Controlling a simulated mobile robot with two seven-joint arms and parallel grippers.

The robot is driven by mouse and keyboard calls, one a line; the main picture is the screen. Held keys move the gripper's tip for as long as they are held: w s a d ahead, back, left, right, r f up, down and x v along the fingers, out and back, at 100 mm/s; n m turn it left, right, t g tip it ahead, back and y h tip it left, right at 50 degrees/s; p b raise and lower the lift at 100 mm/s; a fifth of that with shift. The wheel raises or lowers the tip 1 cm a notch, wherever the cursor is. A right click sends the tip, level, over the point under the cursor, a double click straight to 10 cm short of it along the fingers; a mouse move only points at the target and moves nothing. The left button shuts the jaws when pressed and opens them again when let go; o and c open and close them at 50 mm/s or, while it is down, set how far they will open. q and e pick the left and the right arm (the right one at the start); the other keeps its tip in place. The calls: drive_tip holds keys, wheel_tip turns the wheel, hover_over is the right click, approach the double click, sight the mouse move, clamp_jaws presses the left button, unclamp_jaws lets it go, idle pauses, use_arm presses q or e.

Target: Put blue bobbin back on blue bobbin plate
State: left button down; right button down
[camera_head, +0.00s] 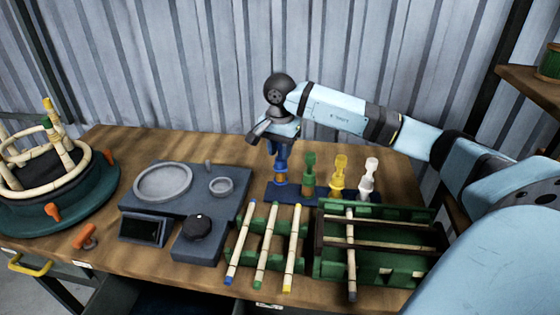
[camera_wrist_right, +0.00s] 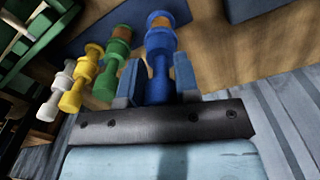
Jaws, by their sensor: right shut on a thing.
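The blue bobbin (camera_head: 281,164) is upright over the left end of the dark blue bobbin plate (camera_head: 318,194). My right gripper (camera_head: 280,146) is shut on its upper part from above. In the right wrist view the blue bobbin (camera_wrist_right: 159,45), with a brown band near its far end, sits between the two fingers of my right gripper (camera_wrist_right: 159,85). I cannot tell whether its lower end touches the plate. My left gripper is not in view.
Green (camera_head: 309,172), yellow (camera_head: 338,176) and white (camera_head: 368,177) bobbins stand in a row right of the blue one. A grey fixture (camera_head: 185,200) lies to the left. Green racks with rattan sticks (camera_head: 262,245) lie in front. The wall is close behind.

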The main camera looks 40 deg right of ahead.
sight(280, 168)
wheel_tip(280, 168, down, 4)
drive_tip(key=shift+r, duration=0.1)
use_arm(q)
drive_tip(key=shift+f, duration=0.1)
use_arm(e)
drive_tip(key=c, duration=0.8)
unclamp_jaws()
drive_tip(key=shift+c, duration=0.2)
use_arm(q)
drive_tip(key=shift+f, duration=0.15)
use_arm(e)
drive_tip(key=shift+r, duration=0.1)
use_arm(q)
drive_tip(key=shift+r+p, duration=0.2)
drive_tip(key=shift+p, duration=0.15)
use_arm(e)
wheel_tip(280, 168, up, 12)
drive_tip(key=shift+f, duration=0.1)
